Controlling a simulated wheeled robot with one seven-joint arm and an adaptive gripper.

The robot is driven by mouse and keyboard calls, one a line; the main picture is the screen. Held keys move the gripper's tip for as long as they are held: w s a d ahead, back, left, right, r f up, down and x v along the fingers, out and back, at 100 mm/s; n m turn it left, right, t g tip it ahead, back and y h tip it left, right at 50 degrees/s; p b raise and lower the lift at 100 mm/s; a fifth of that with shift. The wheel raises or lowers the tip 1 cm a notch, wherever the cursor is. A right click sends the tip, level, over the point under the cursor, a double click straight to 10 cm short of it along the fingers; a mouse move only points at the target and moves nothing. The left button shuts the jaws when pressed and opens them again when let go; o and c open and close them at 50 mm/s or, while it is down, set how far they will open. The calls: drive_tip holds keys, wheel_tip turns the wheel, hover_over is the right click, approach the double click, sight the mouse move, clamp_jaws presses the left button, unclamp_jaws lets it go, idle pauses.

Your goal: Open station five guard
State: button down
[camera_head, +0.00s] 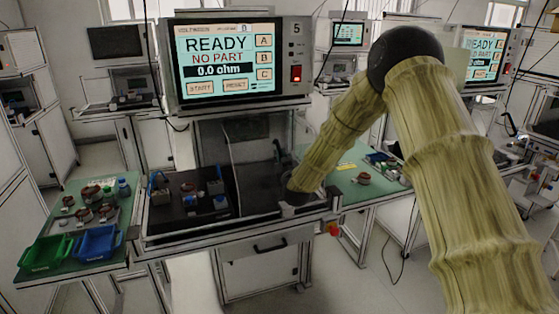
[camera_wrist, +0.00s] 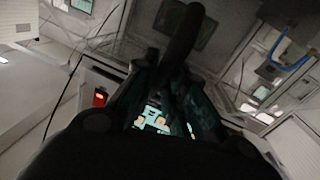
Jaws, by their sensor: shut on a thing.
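Station five's tester (camera_head: 237,60) carries the number 5 and a lit screen reading READY, NO PART, 0.0 ohm. Below it, a see-through guard panel with a thin pale edge (camera_head: 235,170) stands over the right part of the dark work surface. Its exact angle is hard to tell. My gripper (camera_head: 280,155) is at the guard's right side, small and dark in the head view. In the wrist view my gripper (camera_wrist: 165,95) is shut on a dark bar (camera_wrist: 183,35), apparently the guard's handle. The bar's lower part is hidden between the fingers.
The station's dark tray (camera_head: 190,215) holds several parts at left. A green side table (camera_head: 75,190) bears parts, a green bin (camera_head: 45,253) and a blue bin (camera_head: 97,242). A red switch (camera_head: 296,73) sits right of the screen. Another green table (camera_head: 350,185) stands at right.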

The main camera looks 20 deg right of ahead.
drive_tip(key=c, duration=1.5)
unclamp_jaws()
drive_tip(key=shift+o, duration=0.2)
drive_tip(key=s+a, duration=0.1)
drive_tip(key=s, duration=1.1)
drive_tip(key=shift+a, duration=0.15)
drive_tip(key=s+a+f+g+y, duration=0.1)
drive_tip(key=s+a+f+g, duration=0.15)
drive_tip(key=s+f, duration=0.7)
drive_tip(key=s+a+f+g, duration=0.1)
drive_tip(key=s+f+g, duration=0.4)
drive_tip(key=f, duration=0.7)
drive_tip(key=s+a+f+g+y, duration=0.1)
drive_tip(key=s+a+f+g, duration=0.1)
drive_tip(key=s+f, duration=0.8)
drive_tip(key=s+f+g, duration=0.2)
drive_tip(key=s+f, duration=0.2)
drive_tip(key=s, duration=0.6)
drive_tip(key=s+f+g, duration=0.3)
drive_tip(key=s, duration=0.7)
drive_tip(key=s+f+g, duration=0.3)
drive_tip(key=s+f, duration=0.1)
drive_tip(key=s, duration=0.7)
drive_tip(key=shift+a+f+m, duration=0.3)
drive_tip(key=shift+f, duration=0.05)
